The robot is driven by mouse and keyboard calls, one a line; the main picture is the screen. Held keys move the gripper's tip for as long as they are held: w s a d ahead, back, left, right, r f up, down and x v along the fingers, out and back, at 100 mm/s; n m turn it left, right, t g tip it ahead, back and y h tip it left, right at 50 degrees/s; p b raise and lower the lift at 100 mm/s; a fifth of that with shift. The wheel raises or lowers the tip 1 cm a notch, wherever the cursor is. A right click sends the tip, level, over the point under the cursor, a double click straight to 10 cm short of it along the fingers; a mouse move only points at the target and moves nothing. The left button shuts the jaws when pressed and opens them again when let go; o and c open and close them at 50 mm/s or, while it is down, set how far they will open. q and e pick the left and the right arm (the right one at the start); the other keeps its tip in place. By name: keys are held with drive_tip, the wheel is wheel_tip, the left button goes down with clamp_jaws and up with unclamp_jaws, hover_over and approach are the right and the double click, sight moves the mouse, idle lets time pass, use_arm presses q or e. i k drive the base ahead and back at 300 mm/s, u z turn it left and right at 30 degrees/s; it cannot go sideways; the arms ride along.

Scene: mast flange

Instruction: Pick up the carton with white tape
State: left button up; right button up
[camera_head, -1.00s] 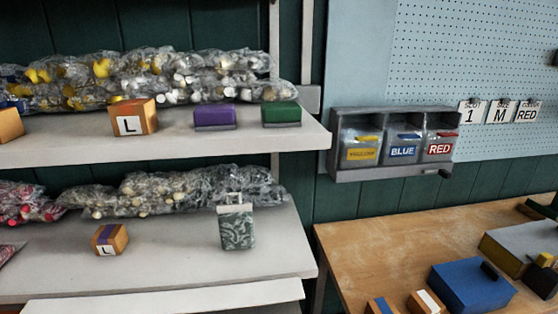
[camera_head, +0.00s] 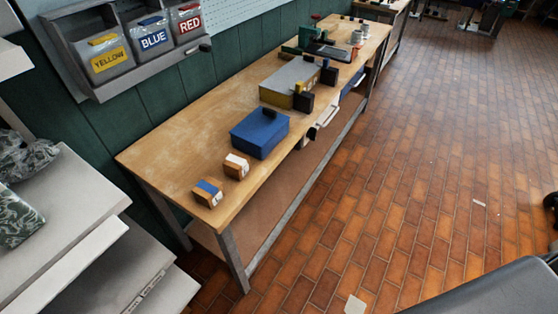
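A small brown carton with white tape (camera_head: 236,166) sits on the wooden workbench (camera_head: 150,158), near its front left part. A second small brown carton, with blue tape (camera_head: 208,192), stands beside it, nearer the bench's left corner. The two cartons look slightly apart. Neither of my grippers shows in the head view.
A blue box (camera_head: 260,132) lies just behind the white-taped carton, and a grey and yellow case (camera_head: 290,82) lies farther along the bench. White shelves (camera_head: 70,205) stand at the left. A bin rack (camera_head: 150,45) hangs on the wall. The brick floor (camera_head: 400,200) in front is mostly clear.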

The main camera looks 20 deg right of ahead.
sight(236, 165)
drive_tip(key=z, duration=2.2)
drive_tip(key=i, duration=2.5)
drive_tip(key=u, duration=2.95)
